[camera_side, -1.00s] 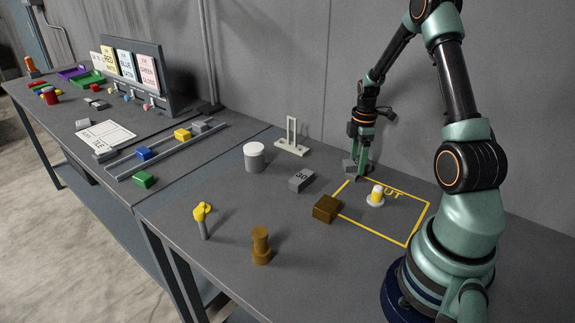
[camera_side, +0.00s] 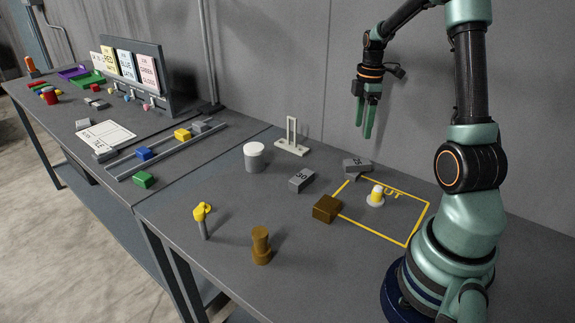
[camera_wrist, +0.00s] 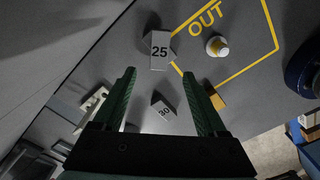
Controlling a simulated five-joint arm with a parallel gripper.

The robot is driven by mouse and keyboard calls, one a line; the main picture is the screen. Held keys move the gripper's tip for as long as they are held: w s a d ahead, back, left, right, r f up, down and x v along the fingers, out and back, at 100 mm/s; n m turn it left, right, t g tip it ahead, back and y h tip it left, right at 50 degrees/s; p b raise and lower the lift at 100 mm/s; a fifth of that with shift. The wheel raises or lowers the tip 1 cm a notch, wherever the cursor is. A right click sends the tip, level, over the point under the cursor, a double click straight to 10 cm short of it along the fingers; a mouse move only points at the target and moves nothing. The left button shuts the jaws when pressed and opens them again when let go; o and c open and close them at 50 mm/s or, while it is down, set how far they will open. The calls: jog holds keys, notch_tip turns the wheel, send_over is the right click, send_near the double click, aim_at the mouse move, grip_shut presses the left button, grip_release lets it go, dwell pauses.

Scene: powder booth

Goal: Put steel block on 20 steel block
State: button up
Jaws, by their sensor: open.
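My gripper (camera_side: 364,130) is open and empty, above the bench and clear of the blocks. Its two green fingers also show in the wrist view (camera_wrist: 157,74). A steel-grey block marked 25 (camera_side: 357,166) lies below it at the back corner of the yellow OUT outline; in the wrist view this block (camera_wrist: 160,52) is ahead of the fingertips. I cannot tell whether another block lies under it. A steel-grey block marked 30 (camera_side: 302,179) lies to its left; it shows between the fingers in the wrist view (camera_wrist: 164,110). I can read no 20 on any block.
The OUT outline (camera_side: 421,225) holds a white and yellow piece (camera_side: 376,195). A brown block (camera_side: 326,208) sits at its left edge. A white cylinder (camera_side: 254,157), a white stand (camera_side: 291,142), a yellow-topped post (camera_side: 203,220) and a brown peg (camera_side: 261,246) stand nearby.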

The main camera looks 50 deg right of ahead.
jog(key=w+a+r+m+t, duration=0.1)
jog(key=w+a+r+m, duration=0.15)
jog(key=a+r, duration=0.45)
jog(key=s+a+r+m+t, duration=0.2)
jog(key=a+m, duration=0.1)
jog(key=a, duration=0.8)
jog(key=s+a+r+m+t, duration=0.1)
jog(key=s+a+m+t, duration=0.1)
jog(key=a, duration=0.9)
jog(key=shift+s+a+r+m+t, duration=0.3)
jog(key=shift+a+r+m, duration=0.1)
jog(key=shift+m, duration=0.35)
